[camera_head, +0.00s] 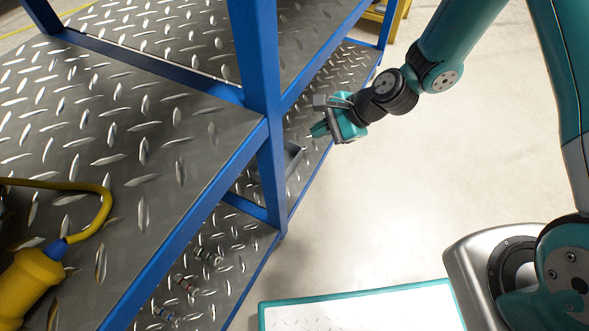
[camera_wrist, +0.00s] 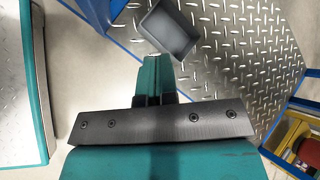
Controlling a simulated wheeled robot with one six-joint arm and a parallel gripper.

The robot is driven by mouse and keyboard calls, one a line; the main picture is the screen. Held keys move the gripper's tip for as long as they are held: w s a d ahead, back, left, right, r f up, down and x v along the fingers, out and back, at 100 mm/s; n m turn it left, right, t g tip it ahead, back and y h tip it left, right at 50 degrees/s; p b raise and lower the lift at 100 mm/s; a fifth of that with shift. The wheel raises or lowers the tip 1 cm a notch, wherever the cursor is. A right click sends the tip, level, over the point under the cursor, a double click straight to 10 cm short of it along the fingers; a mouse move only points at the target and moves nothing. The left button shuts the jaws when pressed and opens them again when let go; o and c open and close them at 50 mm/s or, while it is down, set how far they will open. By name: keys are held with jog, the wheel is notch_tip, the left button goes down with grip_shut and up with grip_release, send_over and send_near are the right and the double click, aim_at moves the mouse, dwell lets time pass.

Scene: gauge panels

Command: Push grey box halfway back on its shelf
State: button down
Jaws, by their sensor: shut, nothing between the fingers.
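The grey box (camera_wrist: 168,32) is an open-topped tray on the metal tread-plate shelf (camera_wrist: 245,60), close to the shelf's blue edge. In the head view the box (camera_head: 293,157) shows only in part, behind the blue post and below my gripper. My gripper (camera_head: 317,130) is shut and empty, with its teal fingers pointing toward the shelf. In the wrist view the fingertips (camera_wrist: 154,60) are right beside the box's near corner. I cannot tell whether they touch it.
A blue post (camera_head: 258,90) stands left of the box. A nearer shelf (camera_head: 130,130) holds a yellow tool (camera_head: 35,272) with a cable. Small parts (camera_head: 185,284) lie on a lower shelf. Bare floor (camera_head: 400,190) is open right of the rack. A yellow frame (camera_wrist: 290,135) stands at right in the wrist view.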

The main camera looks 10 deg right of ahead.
jog(key=s+d+f+m+t, duration=0.1)
jog(key=d+f+m, duration=0.1)
jog(key=f+m, duration=0.5)
jog(key=s+d+f+m+t, duration=0.15)
jog(key=f+m, duration=0.25)
jog(key=f, duration=0.5)
jog(key=shift+h, duration=0.4)
jog(key=b+x, duration=0.1)
jog(key=x, duration=0.3)
jog(key=w+r+b+x, duration=0.1)
jog(key=b+x, duration=0.1)
jog(key=x, duration=0.2)
jog(key=a+b+x, duration=0.1)
jog(key=b+x, duration=0.1)
jog(key=x, duration=0.2)
jog(key=shift+w+a+r, duration=0.1)
jog(key=shift+w+r, duration=0.1)
jog(key=shift+w, duration=0.15)
jog(key=shift+w+a+r, duration=0.15)
jog(key=shift+w+a, duration=0.1)
jog(key=shift+a, duration=0.1)
